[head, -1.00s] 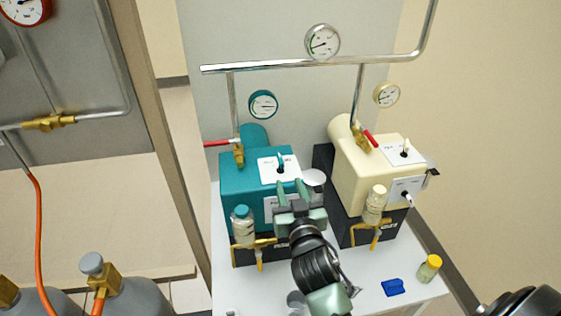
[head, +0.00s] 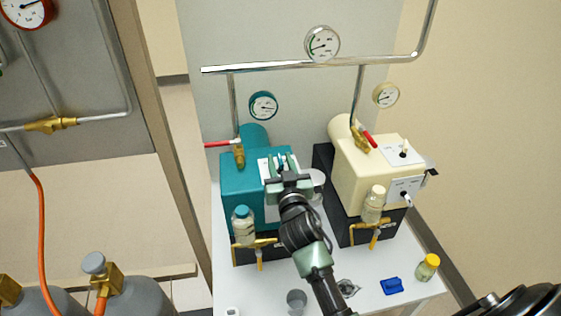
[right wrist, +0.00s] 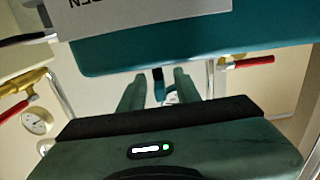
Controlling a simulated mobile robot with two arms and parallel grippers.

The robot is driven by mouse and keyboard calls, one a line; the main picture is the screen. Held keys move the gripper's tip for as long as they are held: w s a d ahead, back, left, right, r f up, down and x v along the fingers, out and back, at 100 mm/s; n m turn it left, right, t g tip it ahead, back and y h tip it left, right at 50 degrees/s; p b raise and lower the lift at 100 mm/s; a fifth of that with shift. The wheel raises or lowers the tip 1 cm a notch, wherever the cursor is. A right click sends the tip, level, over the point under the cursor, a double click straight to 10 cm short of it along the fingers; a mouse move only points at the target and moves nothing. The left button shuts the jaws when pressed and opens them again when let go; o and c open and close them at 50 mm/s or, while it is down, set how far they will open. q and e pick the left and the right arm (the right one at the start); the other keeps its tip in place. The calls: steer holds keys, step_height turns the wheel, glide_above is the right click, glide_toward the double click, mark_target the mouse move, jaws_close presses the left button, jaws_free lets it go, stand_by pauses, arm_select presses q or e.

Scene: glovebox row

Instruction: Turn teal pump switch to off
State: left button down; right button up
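The teal pump (head: 238,182) stands on the white table beside the cream pump. The gripper is at the plate, fingers apart, one on each side of the switch. In the right wrist view, a small dark and teal lever (right wrist: 158,84) shows in the gap between the two fingers (right wrist: 157,92); I cannot tell whether they touch it. My left gripper is not in view.
The cream pump (head: 365,175) stands close on the right. Bottles (head: 243,226) on brass fittings are in front of both pumps. A red-handled valve (head: 239,152) and a chrome pipe (head: 310,64) are behind. A blue item (head: 392,286) and a yellow-capped jar (head: 427,267) lie front right.

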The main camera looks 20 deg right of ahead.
jaws_close()
steer(key=shift+r+n+y+p, duration=0.2)
steer(key=shift+n+y+p, duration=0.1)
steer(key=shift+p, duration=0.45)
steer(key=n+y+p, duration=0.1)
steer(key=y+p, duration=0.1)
steer(key=p, duration=0.1)
steer(key=shift+d+r+n+t+y, duration=0.1)
steer(key=shift+n+t+y, duration=0.2)
steer(key=shift+n+y, duration=0.1)
steer(key=n+y+p, duration=0.1)
steer(key=y, duration=0.2)
steer(key=shift+n+p, duration=0.35)
steer(key=shift+n, duration=0.05)
steer(key=shift+f+n+y, duration=0.25)
steer(key=shift+n+y, duration=0.55)
steer(key=shift+y, duration=0.5)
